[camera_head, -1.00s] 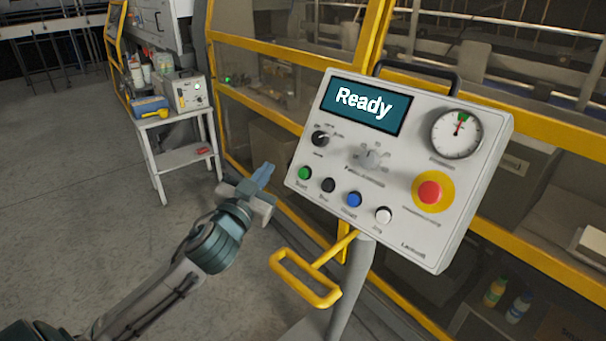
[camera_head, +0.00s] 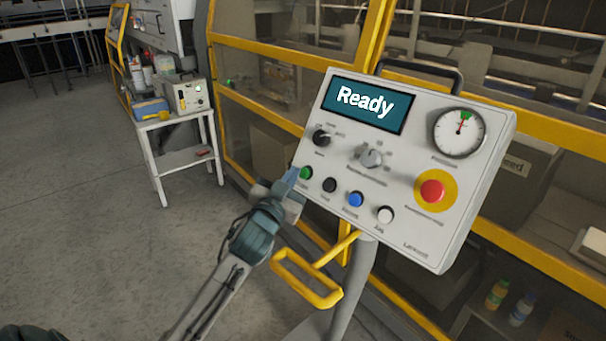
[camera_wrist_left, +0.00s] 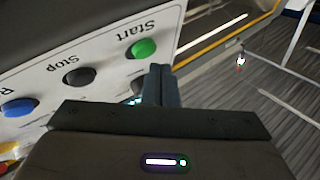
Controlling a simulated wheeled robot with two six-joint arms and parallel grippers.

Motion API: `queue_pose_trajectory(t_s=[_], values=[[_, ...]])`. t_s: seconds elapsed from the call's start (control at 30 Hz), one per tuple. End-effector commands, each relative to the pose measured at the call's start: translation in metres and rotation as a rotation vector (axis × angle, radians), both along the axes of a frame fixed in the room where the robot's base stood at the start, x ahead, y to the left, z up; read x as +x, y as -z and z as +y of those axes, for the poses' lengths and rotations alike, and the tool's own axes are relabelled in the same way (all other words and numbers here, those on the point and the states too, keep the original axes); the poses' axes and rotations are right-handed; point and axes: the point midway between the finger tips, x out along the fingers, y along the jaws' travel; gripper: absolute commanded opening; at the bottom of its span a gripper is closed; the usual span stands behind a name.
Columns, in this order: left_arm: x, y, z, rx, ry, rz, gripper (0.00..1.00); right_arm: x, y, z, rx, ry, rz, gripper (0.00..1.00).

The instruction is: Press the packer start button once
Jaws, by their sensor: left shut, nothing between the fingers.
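The green start button (camera_head: 306,173) is at the left end of the lower button row on the control panel (camera_head: 400,235), whose screen (camera_head: 366,105) reads "Ready". My left gripper (camera_head: 292,176) is shut and empty, its fingertips just left of the green button in the head view. In the left wrist view the green button (camera_wrist_left: 144,48), labelled "Start" upside down, lies just above and left of the shut fingertips (camera_wrist_left: 160,70). A small gap shows there; I cannot tell the depth between tips and panel. My right gripper is not in view.
The black stop button (camera_head: 329,185), blue button (camera_head: 355,199) and white button (camera_head: 385,214) continue the row. A red emergency button (camera_head: 432,191) is at right. A yellow bar handle (camera_head: 305,277) juts out below the panel.

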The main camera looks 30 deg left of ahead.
Motion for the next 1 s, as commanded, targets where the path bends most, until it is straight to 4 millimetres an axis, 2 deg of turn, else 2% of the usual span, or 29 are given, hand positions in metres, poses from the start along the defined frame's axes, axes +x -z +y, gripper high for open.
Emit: queue_pose_trajectory(t_s=[1.0], values=[[0.0,0.0001,0.0001,0.0,0.0,0.0,0.0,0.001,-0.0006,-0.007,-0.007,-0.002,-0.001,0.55]])
